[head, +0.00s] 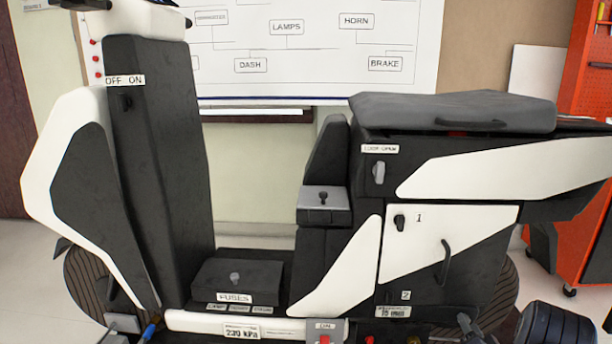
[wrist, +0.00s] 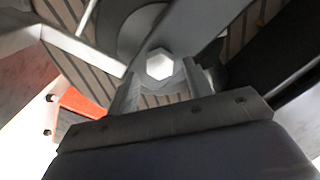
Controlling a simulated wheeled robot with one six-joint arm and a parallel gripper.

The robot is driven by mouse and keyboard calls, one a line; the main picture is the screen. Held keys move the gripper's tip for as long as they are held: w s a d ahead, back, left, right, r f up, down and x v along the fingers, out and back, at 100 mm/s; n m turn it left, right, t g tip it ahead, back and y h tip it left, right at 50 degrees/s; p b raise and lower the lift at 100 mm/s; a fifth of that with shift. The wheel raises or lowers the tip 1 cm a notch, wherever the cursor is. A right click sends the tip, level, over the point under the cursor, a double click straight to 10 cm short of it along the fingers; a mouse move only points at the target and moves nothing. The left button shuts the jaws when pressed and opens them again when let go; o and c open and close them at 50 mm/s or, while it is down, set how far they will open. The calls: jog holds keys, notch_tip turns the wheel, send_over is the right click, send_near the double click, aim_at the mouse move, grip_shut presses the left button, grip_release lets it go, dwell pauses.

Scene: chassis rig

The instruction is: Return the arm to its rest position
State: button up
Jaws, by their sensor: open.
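My gripper (wrist: 163,88) shows in the wrist view with its two grey fingers apart. A pale hexagonal nut (wrist: 160,65) appears between and just beyond the fingertips, in front of a grey round hub. I cannot tell whether the fingers touch it. Nothing is clearly held. In the head view I cannot make out my gripper; the black and white scooter (head: 335,250) fills most of the picture.
Grey bars (wrist: 85,48) cross close to the gripper in the wrist view, with a striped wheel surface behind. In the head view, a red cabinet (head: 590,95) stands at the right and a whiteboard (head: 310,75) hangs behind the scooter.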

jog(key=shift+s+a+f+n+p, duration=0.15)
jog(key=shift+s+n, duration=0.2)
jog(key=shift+n, duration=0.95)
jog(key=shift+s+a+r+n+p, duration=0.1)
jog(key=shift+s+n+p, duration=0.15)
jog(key=shift+n, duration=1.05)
jog(key=shift+s+a+f+n+p, duration=0.1)
jog(key=shift+s+n, duration=0.3)
jog(key=shift+n, duration=0.9)
